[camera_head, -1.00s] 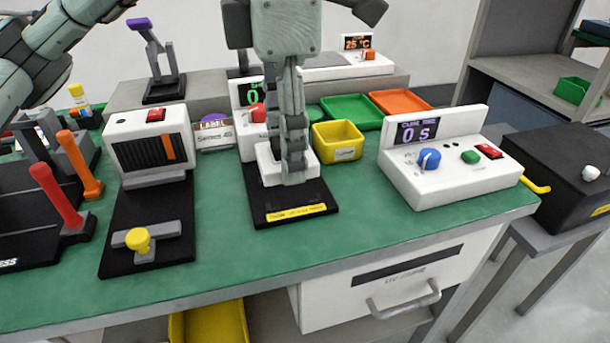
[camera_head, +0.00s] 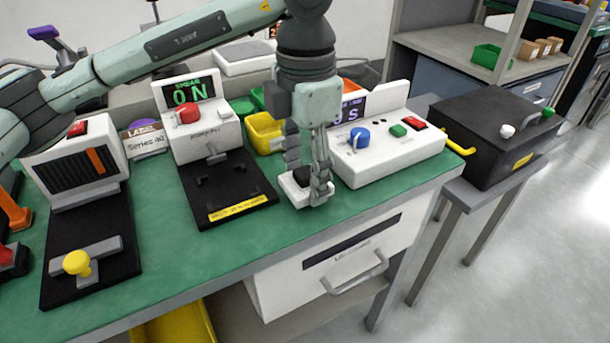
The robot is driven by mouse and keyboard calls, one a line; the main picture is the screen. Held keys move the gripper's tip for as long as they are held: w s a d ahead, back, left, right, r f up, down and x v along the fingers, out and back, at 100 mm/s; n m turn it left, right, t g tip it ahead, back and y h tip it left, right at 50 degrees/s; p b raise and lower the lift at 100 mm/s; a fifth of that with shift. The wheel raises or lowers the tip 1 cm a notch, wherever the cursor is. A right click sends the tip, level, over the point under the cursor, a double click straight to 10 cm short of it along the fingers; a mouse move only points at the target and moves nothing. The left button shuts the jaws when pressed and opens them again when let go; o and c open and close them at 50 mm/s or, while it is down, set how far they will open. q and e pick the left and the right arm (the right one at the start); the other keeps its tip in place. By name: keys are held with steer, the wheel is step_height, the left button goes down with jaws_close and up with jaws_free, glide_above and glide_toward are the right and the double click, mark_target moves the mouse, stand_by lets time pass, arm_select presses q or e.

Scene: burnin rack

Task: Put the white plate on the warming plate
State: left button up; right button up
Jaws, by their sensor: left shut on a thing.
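My left gripper (camera_head: 308,192) points down and is shut on a small white plate (camera_head: 296,199) with a dark block on its top. The fingers hide part of the plate. It is over the green bench between the shear tester and the white timer box, and I cannot tell whether it touches the bench. What looks like the warming plate (camera_head: 243,60), a white unit with a flat pale top, stands at the back, partly hidden behind my left arm. My right gripper is out of view.
The shear tester (camera_head: 200,130) has an empty black base (camera_head: 228,192). The white timer box (camera_head: 395,152) with knobs stands close right of the gripper. A yellow bin (camera_head: 264,133) is behind. The bench's front edge and a black box (camera_head: 490,135) lie to the right.

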arm_select(q)
steer(key=shift+f, duration=0.75)
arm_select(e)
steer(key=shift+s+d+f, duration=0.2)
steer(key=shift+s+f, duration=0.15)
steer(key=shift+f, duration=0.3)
arm_select(q)
steer(key=shift+f, duration=0.1)
